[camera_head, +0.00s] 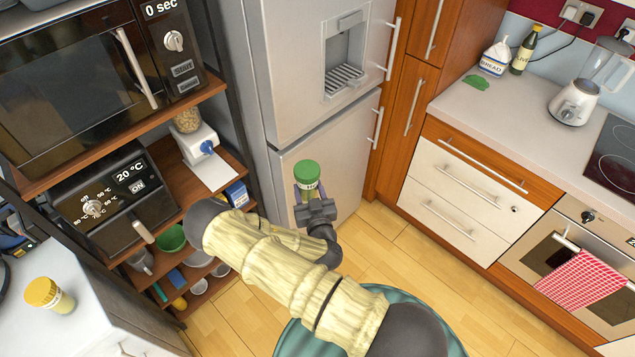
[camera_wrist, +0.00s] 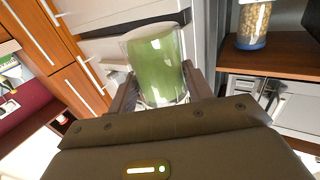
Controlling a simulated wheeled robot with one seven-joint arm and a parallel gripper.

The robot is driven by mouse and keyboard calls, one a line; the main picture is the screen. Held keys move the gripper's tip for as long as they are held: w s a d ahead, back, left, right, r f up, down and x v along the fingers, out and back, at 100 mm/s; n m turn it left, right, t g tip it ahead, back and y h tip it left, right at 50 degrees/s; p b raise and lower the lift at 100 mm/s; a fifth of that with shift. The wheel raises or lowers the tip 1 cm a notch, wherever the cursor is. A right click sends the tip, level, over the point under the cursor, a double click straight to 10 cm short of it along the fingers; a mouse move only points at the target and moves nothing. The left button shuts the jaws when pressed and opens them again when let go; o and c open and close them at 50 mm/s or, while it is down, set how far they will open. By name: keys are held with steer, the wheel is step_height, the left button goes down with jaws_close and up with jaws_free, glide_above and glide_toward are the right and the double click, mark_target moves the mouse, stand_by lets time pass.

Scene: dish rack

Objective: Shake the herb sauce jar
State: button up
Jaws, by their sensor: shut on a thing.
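In the wrist view the jar (camera_wrist: 157,65) shows as a glass body with green contents between my two fingers (camera_wrist: 160,88). It looks tilted in that view. A similar jar with a yellow lid (camera_head: 45,293) stands on the white surface at the lower left.
The fridge (camera_head: 290,75) stands behind the jar. Shelves with a microwave (camera_head: 75,85) and a small oven (camera_head: 115,200) are at the left. A counter (camera_head: 510,105) with a blender (camera_head: 575,100) and a bottle (camera_head: 524,52) is at the right. The wooden floor (camera_head: 395,245) is clear.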

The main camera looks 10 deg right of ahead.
steer(key=shift+d, duration=0.15)
steer(key=d, duration=0.5)
steer(key=shift+d+p, duration=0.4)
steer(key=a, duration=0.6)
steer(key=shift+w+a, duration=0.1)
steer(key=d, duration=0.6)
